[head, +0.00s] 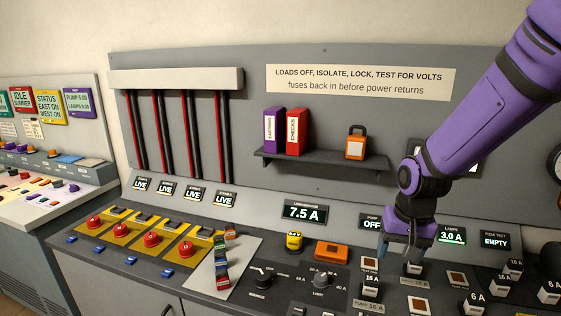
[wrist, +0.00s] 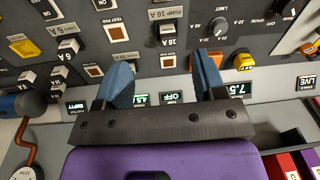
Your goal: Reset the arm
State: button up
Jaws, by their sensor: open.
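My purple arm reaches in from the upper right of the head view. My gripper (head: 398,252) points down over the sloping console, near the display reading PUMP OFF (head: 371,223). In the wrist view its two blue fingers (wrist: 164,72) are spread apart with nothing held between them. A white-and-black 16 A fuse (wrist: 168,35) by the PUMP 16 A label lies ahead of the gap, apart from the fingers. The same fuse shows in the head view (head: 371,287), just in front of the gripper. The exact height of the fingertips above the console is unclear.
Several fuses and test pads stand around the gripper. An orange meter (head: 332,251), a yellow item (head: 294,241) and knobs (head: 321,279) lie to its left. Behind, a shelf (head: 325,164) holds two binders and an orange padlock (head: 355,143). Red buttons (head: 152,239) line the console's left.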

jog(key=s+d+r+n+t, duration=0.1)
jog(key=s+d+r+t, duration=0.1)
jog(key=s+r, duration=0.7)
jog(key=s+d+r+n+t, duration=0.1)
jog(key=s+d+r+t, duration=0.1)
jog(key=s+r, duration=0.7)
jog(key=shift+s+d+r+n, duration=0.2)
jog(key=shift+d+r+n, duration=0.1)
jog(key=shift+d+r, duration=0.15)
